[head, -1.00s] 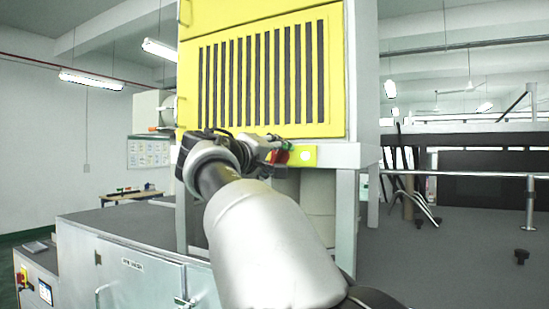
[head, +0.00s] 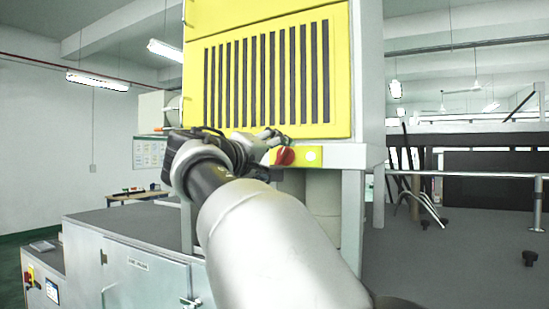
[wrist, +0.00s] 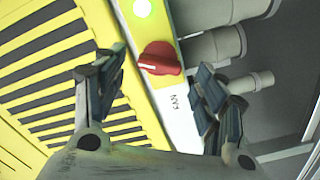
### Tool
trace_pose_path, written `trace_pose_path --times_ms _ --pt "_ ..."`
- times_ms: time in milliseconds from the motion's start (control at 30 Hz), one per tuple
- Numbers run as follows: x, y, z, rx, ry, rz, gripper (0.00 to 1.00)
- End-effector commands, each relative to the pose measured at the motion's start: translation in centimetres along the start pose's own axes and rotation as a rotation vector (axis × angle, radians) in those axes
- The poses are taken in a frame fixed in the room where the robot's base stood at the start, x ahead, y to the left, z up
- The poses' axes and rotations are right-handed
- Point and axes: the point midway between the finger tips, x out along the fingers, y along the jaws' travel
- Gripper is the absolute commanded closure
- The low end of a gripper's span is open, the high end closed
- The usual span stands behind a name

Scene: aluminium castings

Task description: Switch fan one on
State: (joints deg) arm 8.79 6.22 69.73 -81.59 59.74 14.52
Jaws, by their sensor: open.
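A red rotary knob (wrist: 160,58) sits on a narrow panel strip of the yellow machine, and it also shows in the head view (head: 285,156). In the head view my gripper is left of the knob and partly hidden by my wrist. Contact with the knob cannot be told.
The yellow louvred panel (head: 268,75) rises above the strip. Grey pipes (wrist: 210,46) lie beside the strip. A grey cabinet (head: 140,275) stands lower left, and a railing (head: 470,174) is at the right.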

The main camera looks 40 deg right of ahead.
Motion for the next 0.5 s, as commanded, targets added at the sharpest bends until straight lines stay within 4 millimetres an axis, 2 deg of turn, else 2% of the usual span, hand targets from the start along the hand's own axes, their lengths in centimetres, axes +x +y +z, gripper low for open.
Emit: trace_pose_path --times_ms 33,200,333,500 --pt "-1.4 0.0 -0.1 0.002 0.005 -0.003 0.35" --pt "-5.0 0.0 -0.1 0.002 0.005 -0.003 0.35" --pt "-7.0 0.0 -0.1 0.001 0.004 -0.001 0.35" --pt "-8.2 0.0 0.0 0.0 0.001 -0.001 0.35"
